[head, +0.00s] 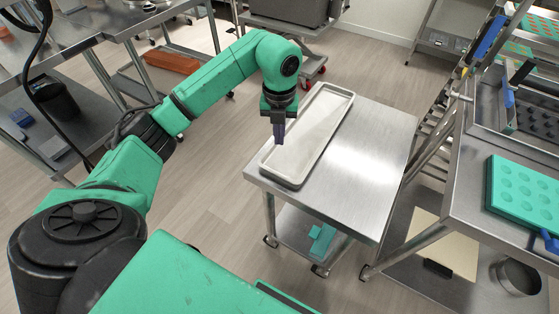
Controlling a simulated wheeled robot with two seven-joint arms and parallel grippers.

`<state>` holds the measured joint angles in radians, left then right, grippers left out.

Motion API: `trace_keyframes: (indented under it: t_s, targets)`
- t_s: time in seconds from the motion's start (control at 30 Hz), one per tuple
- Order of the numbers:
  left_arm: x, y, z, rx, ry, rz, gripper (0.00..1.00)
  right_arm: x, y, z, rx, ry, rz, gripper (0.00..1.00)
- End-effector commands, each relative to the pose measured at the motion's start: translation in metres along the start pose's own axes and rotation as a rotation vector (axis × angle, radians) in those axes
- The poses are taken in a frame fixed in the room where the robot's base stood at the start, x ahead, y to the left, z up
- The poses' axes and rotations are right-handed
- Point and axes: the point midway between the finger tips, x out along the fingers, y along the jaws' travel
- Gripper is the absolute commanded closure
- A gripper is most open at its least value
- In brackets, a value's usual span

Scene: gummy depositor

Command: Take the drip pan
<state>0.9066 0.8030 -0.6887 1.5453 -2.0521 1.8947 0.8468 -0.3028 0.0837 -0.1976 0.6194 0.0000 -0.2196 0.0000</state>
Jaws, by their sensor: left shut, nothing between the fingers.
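The drip pan (316,129) is a long, shallow, pale tray with a raised rim. It lies flat along the left side of a small steel cart top (371,150). My left gripper (279,143) points down over the pan's left long edge, with its dark fingers shut and nothing held between them. I cannot tell whether the fingertips touch the pan or hover above it. My right gripper is not in view.
The cart's right part is bare. A steel counter with a green mold tray (524,196) stands at the right, beside a rack. Open floor lies left of the cart.

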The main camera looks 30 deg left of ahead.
Motion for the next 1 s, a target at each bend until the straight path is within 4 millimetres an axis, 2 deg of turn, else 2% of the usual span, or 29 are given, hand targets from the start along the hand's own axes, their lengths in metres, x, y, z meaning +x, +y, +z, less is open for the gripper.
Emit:
trace_keyframes:
  t_s: [0.3,0.4,0.53,0.9,1.0]
  targets:
    - [0.07,-0.001,-0.002,0.003,0.006,-0.002,1.0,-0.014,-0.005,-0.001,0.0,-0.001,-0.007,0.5]
    - [0.067,0.0,-0.02,0.007,0.003,-0.001,1.0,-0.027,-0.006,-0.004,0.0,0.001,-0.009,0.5]
    - [0.068,-0.001,-0.036,0.006,0.002,-0.002,1.0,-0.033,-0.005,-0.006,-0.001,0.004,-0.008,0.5]
    - [0.07,-0.001,-0.041,0.004,0.0,-0.004,1.0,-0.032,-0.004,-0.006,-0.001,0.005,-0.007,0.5]
    - [0.07,-0.001,-0.048,0.006,0.0,-0.003,1.0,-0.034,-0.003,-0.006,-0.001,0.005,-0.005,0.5]
